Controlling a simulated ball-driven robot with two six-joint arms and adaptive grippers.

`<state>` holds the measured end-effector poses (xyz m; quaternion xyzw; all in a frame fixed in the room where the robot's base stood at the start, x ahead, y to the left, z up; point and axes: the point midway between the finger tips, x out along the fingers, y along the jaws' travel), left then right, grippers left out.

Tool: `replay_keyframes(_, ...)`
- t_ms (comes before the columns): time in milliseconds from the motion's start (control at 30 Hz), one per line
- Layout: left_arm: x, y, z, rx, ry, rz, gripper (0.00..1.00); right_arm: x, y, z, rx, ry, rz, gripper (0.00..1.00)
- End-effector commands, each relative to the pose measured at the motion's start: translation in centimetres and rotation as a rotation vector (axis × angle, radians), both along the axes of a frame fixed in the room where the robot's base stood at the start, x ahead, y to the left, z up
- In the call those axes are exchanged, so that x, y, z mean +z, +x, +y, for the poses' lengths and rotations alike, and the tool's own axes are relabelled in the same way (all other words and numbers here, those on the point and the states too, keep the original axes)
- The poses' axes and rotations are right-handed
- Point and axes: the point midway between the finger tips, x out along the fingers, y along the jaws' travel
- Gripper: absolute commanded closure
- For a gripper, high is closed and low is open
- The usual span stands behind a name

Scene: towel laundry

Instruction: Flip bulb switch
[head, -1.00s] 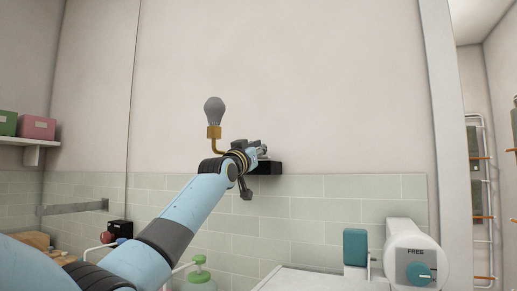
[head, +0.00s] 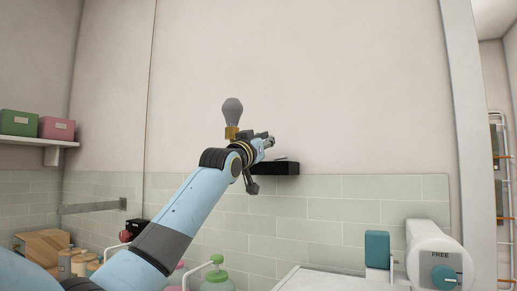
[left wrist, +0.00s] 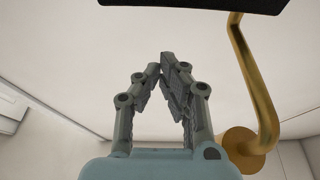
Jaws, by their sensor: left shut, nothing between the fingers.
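A grey light bulb (head: 232,110) stands upright in a brass socket (head: 232,133) in front of the wall. A black box (head: 285,169) is on the wall to its lower right, with a thin lever (head: 281,159) showing on its top. My left gripper (head: 271,139) is shut and empty, just above and left of the lever, apart from it in the picture. In the left wrist view my left fingers (left wrist: 166,62) meet at the tips. The curved brass pipe (left wrist: 254,80) is to their right, and a dark edge, probably the box, is at the top. My right gripper is not in view.
A white machine with a teal dial (head: 445,277) stands at lower right. A shelf (head: 35,142) with a green and a pink box is at left. The wall above the bulb is clear.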

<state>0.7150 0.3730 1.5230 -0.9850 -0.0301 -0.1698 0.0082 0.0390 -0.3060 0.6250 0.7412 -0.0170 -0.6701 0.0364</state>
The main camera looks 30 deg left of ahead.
Motion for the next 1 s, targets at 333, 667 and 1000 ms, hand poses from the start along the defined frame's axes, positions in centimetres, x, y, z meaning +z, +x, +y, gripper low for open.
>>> replay_keyframes(333,-1.7,-4.5,-0.5,0.000,-0.001,-0.001,1.00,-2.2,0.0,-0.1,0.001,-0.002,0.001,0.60)
replay_keyframes(667,-1.6,-4.8,-0.6,0.000,-0.001,-0.001,1.00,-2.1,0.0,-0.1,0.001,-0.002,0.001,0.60)
replay_keyframes(1000,-1.6,-4.8,-0.6,-0.001,-0.002,-0.001,1.00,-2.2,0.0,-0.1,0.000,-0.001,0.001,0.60)
